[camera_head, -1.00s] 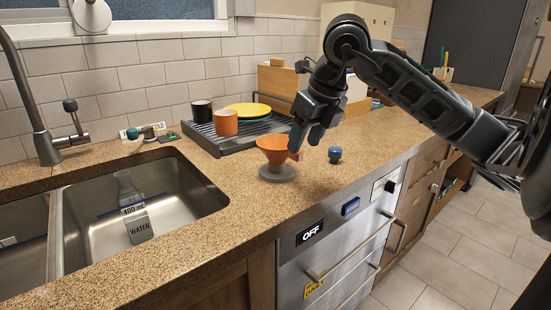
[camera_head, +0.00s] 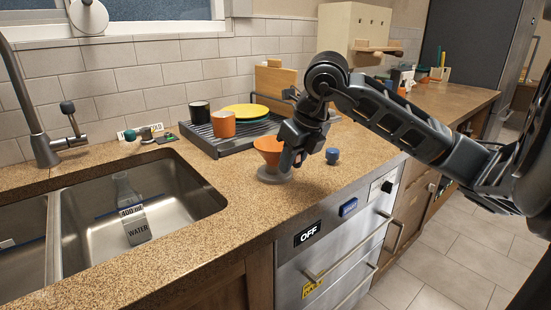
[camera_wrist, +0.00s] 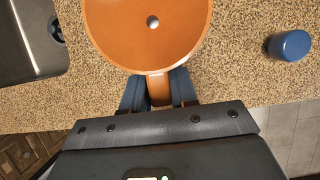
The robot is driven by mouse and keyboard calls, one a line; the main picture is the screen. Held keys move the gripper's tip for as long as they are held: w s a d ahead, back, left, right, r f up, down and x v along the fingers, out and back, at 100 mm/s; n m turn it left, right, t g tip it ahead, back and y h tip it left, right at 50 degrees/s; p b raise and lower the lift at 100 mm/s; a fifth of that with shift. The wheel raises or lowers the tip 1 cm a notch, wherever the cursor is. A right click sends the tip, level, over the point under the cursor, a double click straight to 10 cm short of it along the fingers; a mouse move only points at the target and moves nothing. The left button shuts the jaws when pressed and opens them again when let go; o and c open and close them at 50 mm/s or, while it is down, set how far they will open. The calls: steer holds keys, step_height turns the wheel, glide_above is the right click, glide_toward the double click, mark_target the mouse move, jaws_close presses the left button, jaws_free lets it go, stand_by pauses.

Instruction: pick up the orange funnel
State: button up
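The orange funnel (camera_head: 268,146) stands in a grey round base on the counter, right of the sink. In the wrist view its wide bowl (camera_wrist: 150,30) fills the top middle, with a small hole at its centre. Its handle (camera_wrist: 159,88) points towards my gripper (camera_wrist: 159,90). The two dark fingers lie close against either side of the handle, with no clear gap, so my gripper looks shut on it. In the head view my gripper (camera_head: 292,158) is at the funnel's right side and hides the handle.
A small blue cylinder (camera_head: 332,156) stands right of the gripper; it also shows in the wrist view (camera_wrist: 290,45). Behind are a drying rack (camera_head: 222,144), an orange cup (camera_head: 223,124), a black cup (camera_head: 200,112) and plates (camera_head: 247,110). The sink (camera_head: 150,190) lies left.

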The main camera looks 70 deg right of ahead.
jaws_close()
steer(key=shift+r, duration=0.55)
steer(key=s+d+r+b, duration=0.1)
steer(key=s+d+r, duration=0.2)
steer(key=d+r, duration=0.7)
steer(key=shift+s+d+b, duration=0.3)
steer(key=shift+s+d, duration=0.05)
steer(key=shift+d, duration=0.2)
